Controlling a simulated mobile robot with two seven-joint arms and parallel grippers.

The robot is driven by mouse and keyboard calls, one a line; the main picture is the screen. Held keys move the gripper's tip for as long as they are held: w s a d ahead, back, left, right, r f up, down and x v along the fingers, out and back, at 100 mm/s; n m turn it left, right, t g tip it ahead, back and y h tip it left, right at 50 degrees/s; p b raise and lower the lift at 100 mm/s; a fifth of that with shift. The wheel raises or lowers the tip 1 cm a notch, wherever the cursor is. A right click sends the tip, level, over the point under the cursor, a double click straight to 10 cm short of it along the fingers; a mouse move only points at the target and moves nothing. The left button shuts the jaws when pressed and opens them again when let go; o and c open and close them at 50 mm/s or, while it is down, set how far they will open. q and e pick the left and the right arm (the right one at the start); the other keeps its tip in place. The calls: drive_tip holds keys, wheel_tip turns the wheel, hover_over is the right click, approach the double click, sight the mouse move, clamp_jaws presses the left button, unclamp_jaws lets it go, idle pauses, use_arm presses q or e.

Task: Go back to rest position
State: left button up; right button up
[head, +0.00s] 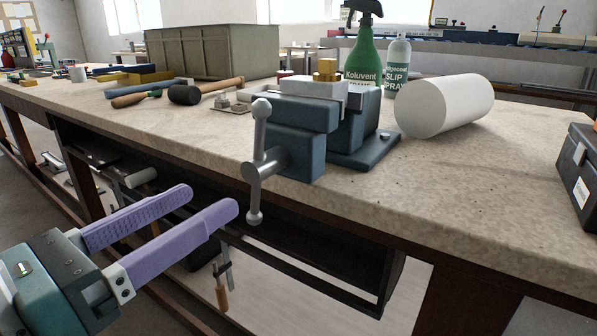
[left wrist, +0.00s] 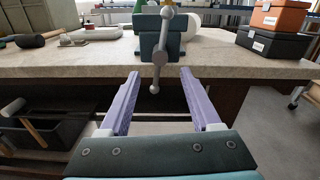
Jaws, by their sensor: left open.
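My left gripper (head: 215,203) is open and empty, with two purple fingers, in front of the bench's front edge in the head view. In the left wrist view its fingers (left wrist: 159,75) point toward the bench, and nothing is between them. A blue-grey vise (head: 300,140) stands at the bench's front edge, with a grey handle bar (head: 257,165) hanging in front. It holds a pale block (head: 313,87) with a small brass piece (head: 326,69) on top. The vise also shows in the left wrist view (left wrist: 150,37), ahead of the fingers and apart from them. My right gripper is not in view.
The workbench (head: 450,185) carries a white roll (head: 444,104), a green spray bottle (head: 364,56), a white bottle (head: 397,68), a mallet (head: 186,95), an olive crate (head: 212,52) and a dark case (head: 580,170). An open shelf is below. Floor is free at the right (left wrist: 262,130).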

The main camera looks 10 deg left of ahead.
use_arm(q)
drive_tip(key=s+d+r+m+g+h+p, duration=0.2)
drive_tip(key=s+d+r+m+g+p, duration=0.25)
drive_tip(key=m+p, duration=0.4)
drive_tip(key=s+d+r+m+g+h+p, duration=0.25)
drive_tip(key=d+r+m+p, duration=0.25)
drive_tip(key=m, duration=0.7)
drive_tip(key=s+a+r+m+g+y+p, duration=0.6)
drive_tip(key=s+a+m+y+p, duration=0.5)
drive_tip(key=m+p, duration=0.35)
wheel_tip(320, 180, up, 35)
drive_tip(key=w+p, duration=0.1)
drive_tip(key=p, duration=3.4)
drive_tip(key=shift+w+a+p, duration=0.2)
drive_tip(key=shift+a+p, duration=0.05)
drive_tip(key=shift+p, duration=0.15)
